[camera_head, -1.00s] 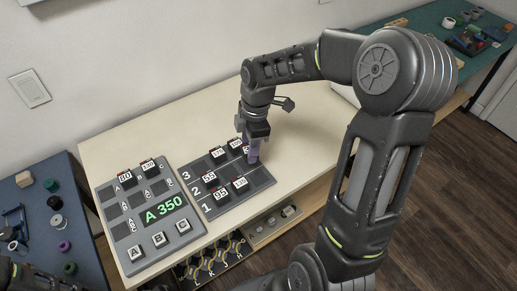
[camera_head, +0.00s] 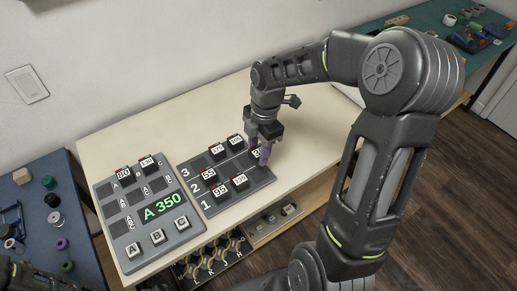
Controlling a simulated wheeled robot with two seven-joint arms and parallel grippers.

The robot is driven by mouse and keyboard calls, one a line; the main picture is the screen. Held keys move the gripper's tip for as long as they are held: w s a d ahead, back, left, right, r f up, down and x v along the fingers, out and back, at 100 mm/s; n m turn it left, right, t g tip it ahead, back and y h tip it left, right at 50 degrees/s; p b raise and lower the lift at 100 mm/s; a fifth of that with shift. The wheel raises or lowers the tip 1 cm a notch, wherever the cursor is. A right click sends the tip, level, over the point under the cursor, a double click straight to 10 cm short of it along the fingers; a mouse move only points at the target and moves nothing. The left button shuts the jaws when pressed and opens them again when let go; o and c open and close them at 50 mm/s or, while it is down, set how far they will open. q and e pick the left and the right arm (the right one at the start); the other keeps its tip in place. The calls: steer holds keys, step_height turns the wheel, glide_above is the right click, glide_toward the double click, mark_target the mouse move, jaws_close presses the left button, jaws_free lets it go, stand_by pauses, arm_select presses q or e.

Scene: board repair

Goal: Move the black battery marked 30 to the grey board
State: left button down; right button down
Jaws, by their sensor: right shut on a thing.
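The black battery marked 30 (camera_head: 256,154) is at the right end of the dark rack (camera_head: 215,205), at the row marked 2. The grey board (camera_head: 182,237) lies left of the rack, with a green "A 350" display. It holds batteries marked 80 (camera_head: 123,173) and 130 (camera_head: 147,162) in its top row; several other slots are empty.
Other black batteries stand in the rack, among them 175 (camera_head: 217,149), 105 (camera_head: 235,141), 55 (camera_head: 214,180) and 95 (camera_head: 221,193). Buttons A, B and C line the grey board's front. The pale table top (camera_head: 150,135) behind both boards is clear.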

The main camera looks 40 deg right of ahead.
mark_target(257, 175)
steer(key=shift+f+b, duration=2.5)
steer(key=shift+f, duration=1.05)
steer(key=shift+f+b, duration=0.35)
steer(key=shift+f, duration=0.15)
steer(key=c, duration=0.8)
jaws_free()
steer(key=shift+d+r, duration=0.25)
steer(key=shift+r, duration=1.7)
steer(key=shift+d+r, duration=0.2)
steer(key=shift+r, duration=1.75)
